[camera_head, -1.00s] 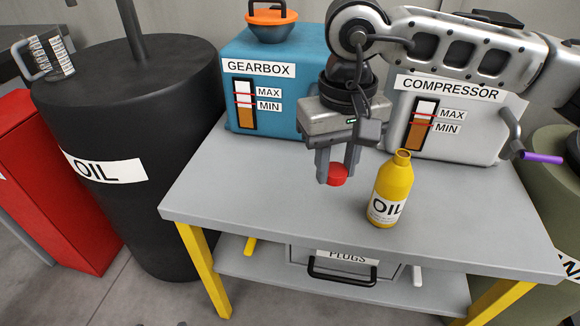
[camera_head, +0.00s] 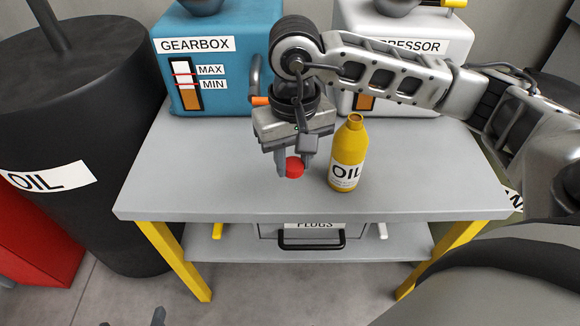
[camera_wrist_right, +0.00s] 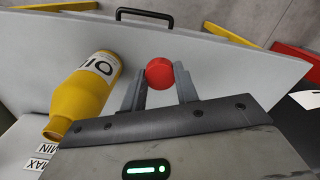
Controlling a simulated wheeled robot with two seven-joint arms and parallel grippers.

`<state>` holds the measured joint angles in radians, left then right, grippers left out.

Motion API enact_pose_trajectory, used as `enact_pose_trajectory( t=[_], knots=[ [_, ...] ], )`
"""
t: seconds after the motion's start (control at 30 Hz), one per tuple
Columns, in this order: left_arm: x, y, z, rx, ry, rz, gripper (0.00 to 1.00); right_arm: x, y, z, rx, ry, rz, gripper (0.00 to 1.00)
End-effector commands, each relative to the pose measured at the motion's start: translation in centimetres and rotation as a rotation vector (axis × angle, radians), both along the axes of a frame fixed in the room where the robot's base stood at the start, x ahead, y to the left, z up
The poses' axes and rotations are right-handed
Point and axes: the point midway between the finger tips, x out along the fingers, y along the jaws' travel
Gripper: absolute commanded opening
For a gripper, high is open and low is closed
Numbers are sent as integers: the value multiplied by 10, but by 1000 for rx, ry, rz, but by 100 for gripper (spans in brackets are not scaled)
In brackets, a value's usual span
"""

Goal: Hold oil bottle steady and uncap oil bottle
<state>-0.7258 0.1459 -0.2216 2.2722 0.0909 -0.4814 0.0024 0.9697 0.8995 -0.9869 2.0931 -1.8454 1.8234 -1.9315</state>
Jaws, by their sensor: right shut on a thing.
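The yellow oil bottle (camera_head: 347,158) stands upright on the grey table, its open neck showing no cap. It also shows in the right wrist view (camera_wrist_right: 85,95), left of the fingers. My right gripper (camera_head: 294,166) is shut on a red cap (camera_head: 294,169), just left of the bottle and apart from it. The cap also shows between the fingertips in the right wrist view (camera_wrist_right: 159,73). Small dark tips at the bottom edge of the head view look like my left gripper (camera_head: 132,320); nothing shows in them, and most of it is cut off.
The table (camera_head: 220,170) is clear at its front and left. The blue gearbox box (camera_head: 236,80) and the compressor box (camera_head: 440,75) stand at its back. A black oil drum (camera_head: 80,120) is at the left. A plugs drawer (camera_head: 330,235) is under the tabletop.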

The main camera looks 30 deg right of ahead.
Motion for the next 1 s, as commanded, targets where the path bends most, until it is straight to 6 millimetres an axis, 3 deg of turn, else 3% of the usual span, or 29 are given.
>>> enact_pose_trajectory(
  t=[0.1,0.3,0.53,0.73,1.0],
  knots=[
    [0,0,-1,-1,-2,1,79,20,-7,-24,0,5,-3,3],
    [1,0,1,-2,-9,1,79,42,-15,-51,1,1,0,3],
    [3,0,4,-4,-21,2,79,52,-19,-64,0,2,1,3],
    [5,0,6,-4,-24,2,79,51,-18,-91,0,3,2,3],
    [5,0,4,-3,-21,1,79,52,-19,-93,0,0,3,3]
  ],
)
